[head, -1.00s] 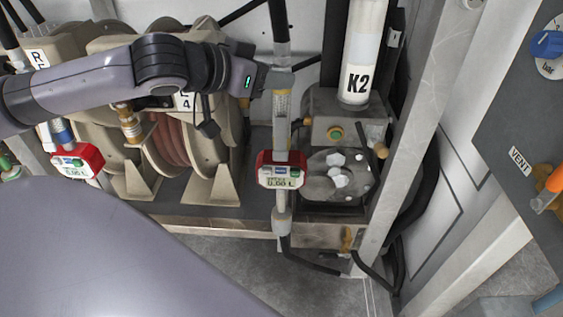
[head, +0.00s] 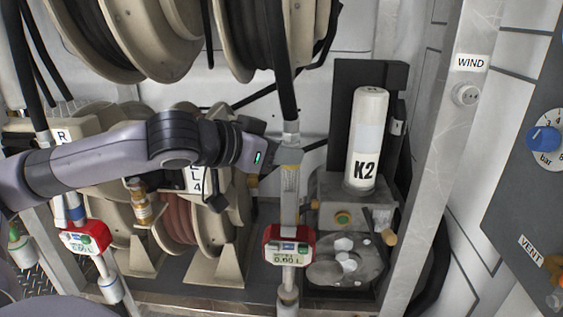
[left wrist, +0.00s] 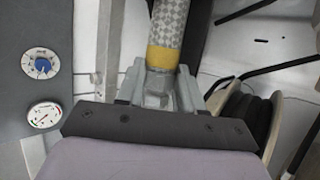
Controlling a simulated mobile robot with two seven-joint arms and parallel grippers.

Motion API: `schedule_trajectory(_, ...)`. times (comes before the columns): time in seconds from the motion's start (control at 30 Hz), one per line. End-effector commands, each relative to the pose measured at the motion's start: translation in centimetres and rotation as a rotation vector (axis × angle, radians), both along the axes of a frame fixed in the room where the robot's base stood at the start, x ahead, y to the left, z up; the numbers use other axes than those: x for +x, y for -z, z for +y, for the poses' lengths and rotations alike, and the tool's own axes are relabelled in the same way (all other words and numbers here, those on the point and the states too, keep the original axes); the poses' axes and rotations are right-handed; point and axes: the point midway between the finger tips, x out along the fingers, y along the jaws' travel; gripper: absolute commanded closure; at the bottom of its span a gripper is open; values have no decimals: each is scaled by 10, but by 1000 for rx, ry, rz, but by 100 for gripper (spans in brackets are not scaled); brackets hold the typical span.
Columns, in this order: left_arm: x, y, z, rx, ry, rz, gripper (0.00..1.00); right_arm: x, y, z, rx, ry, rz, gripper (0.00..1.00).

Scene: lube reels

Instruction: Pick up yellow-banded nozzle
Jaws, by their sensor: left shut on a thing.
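The yellow-banded nozzle (head: 290,200) is an upright pale grey tube with a red meter (head: 289,245) low on it, in the middle of the head view. A black hose (head: 281,80) runs up from its top. My left gripper (head: 289,157) is shut around its upper part, above the meter. In the left wrist view the yellow band (left wrist: 163,57) and a patterned grip show just beyond the jaws (left wrist: 157,92). The fingers partly cover the band in the head view. My right gripper is not in view.
Hose reels (head: 215,225) stand behind my left arm, with more reels overhead. A blue-banded nozzle (head: 75,213) with another red meter hangs at the left. A pump unit with a white K2 cylinder (head: 367,140) stands close right of the held nozzle. A pale post (head: 425,160) rises farther right.

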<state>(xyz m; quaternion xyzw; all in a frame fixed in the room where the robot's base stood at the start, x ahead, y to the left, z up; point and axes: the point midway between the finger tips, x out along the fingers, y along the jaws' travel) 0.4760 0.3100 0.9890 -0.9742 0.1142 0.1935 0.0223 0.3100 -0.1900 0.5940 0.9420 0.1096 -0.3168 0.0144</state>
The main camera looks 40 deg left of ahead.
Motion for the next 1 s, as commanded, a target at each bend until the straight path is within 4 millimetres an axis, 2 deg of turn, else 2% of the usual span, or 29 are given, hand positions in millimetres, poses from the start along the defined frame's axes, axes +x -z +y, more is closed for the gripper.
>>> schedule_trajectory(0.03,1,-14,0,-1,-1,-9,100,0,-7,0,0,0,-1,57)
schedule_trajectory(0.27,0,-43,0,-1,1,-8,100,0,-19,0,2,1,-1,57)
schedule_trajectory(1.0,-42,-38,12,6,-2,-7,100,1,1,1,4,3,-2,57)
